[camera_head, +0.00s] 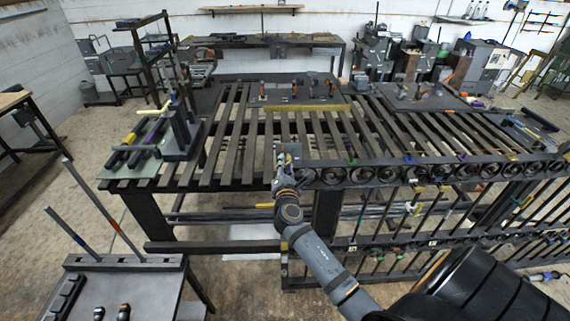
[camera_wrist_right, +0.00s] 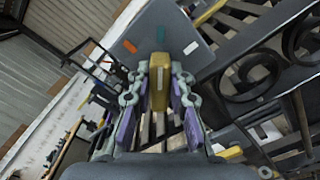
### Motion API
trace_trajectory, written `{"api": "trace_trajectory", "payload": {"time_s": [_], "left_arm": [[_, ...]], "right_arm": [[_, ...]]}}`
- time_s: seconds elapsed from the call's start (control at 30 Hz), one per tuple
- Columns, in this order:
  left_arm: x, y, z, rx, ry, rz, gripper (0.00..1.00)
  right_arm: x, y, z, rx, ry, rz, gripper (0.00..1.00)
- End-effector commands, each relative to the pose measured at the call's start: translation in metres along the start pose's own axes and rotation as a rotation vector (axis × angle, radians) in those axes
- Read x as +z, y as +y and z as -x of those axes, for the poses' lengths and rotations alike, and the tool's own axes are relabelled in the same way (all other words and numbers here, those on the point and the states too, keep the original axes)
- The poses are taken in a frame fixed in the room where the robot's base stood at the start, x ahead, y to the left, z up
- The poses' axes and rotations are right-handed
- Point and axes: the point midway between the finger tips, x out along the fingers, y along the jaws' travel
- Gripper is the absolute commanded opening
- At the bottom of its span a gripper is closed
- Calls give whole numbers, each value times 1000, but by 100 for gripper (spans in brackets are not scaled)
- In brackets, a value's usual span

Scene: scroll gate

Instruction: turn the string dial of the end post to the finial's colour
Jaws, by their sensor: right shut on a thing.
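In the right wrist view, a yellow dial knob (camera_wrist_right: 158,80) with a pale line on it stands against a grey plate (camera_wrist_right: 178,22). The plate carries an orange mark (camera_wrist_right: 130,47), a green mark (camera_wrist_right: 160,34) and a white mark (camera_wrist_right: 190,48). The knob's far end lies just below the green mark in the picture. My right gripper (camera_wrist_right: 160,68) is shut on the knob, one finger on each side. In the head view, my right gripper (camera_head: 286,168) is at the left end of the scroll gate (camera_head: 400,172). The finial's colour cannot be made out. My left gripper is out of view.
The gate lies along the front edge of a slatted table (camera_head: 222,135), with black scrolls in a row and bars hanging below. A smaller bench (camera_head: 150,285) with upright rods is at the lower left. Open floor (camera_head: 60,225) lies left of the table.

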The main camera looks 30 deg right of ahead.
Motion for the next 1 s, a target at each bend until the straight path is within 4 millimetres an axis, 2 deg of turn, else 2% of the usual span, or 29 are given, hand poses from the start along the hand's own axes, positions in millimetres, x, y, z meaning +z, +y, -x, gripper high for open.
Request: {"api": "trace_trajectory", "payload": {"time_s": [0.27, 0.47, 1.0], "left_arm": [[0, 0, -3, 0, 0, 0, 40], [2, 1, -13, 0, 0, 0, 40], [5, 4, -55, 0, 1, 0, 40]], "right_arm": [[-1, -1, 0, 0, 0, -21, 0], [-2, -3, 0, 0, 0, -108, 0], [-4, -7, 0, -1, 0, -550, 0]]}}
